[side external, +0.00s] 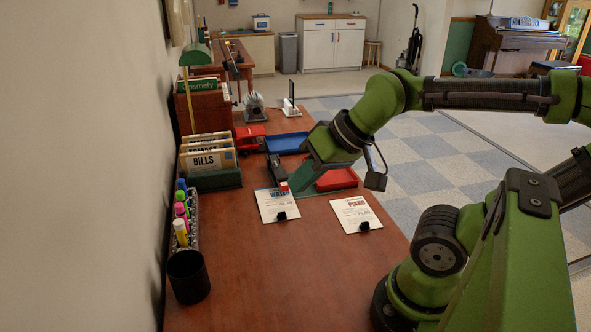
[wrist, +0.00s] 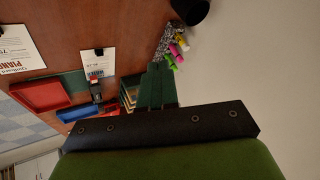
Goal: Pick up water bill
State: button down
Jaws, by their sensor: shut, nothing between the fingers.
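The water bill (side external: 275,203) is a white sheet with a blue heading and a black clip at its near edge. It lies flat on the brown desk and also shows in the wrist view (wrist: 96,65). My gripper (side external: 294,187) has green fingers and hangs by the sheet's far right corner in the side view; I cannot tell its exact height. In the wrist view the fingers (wrist: 160,66) are together and empty, with the bill off to their left. The piano bill (side external: 354,213), with a red heading and black clip, lies to the right.
A black stapler-like object (side external: 274,167) lies just beyond the water bill. A red tray (side external: 337,179) and a blue tray (side external: 287,143) are beyond. A bills file box (side external: 213,180), markers (side external: 181,212) and black cup (side external: 188,277) line the wall side. The front desk (side external: 290,285) is clear.

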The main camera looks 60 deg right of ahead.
jog(key=c, duration=1.8)
grip_release()
jog(key=o, duration=0.8)
jog(key=shift+c, duration=0.2)
jog(key=n+g+h, duration=0.2)
jog(key=n+g, duration=0.5)
jog(key=n, duration=0.6)
send_over(283, 213)
notch_tip(283, 213, down, 8)
notch_tip(283, 213, down, 16)
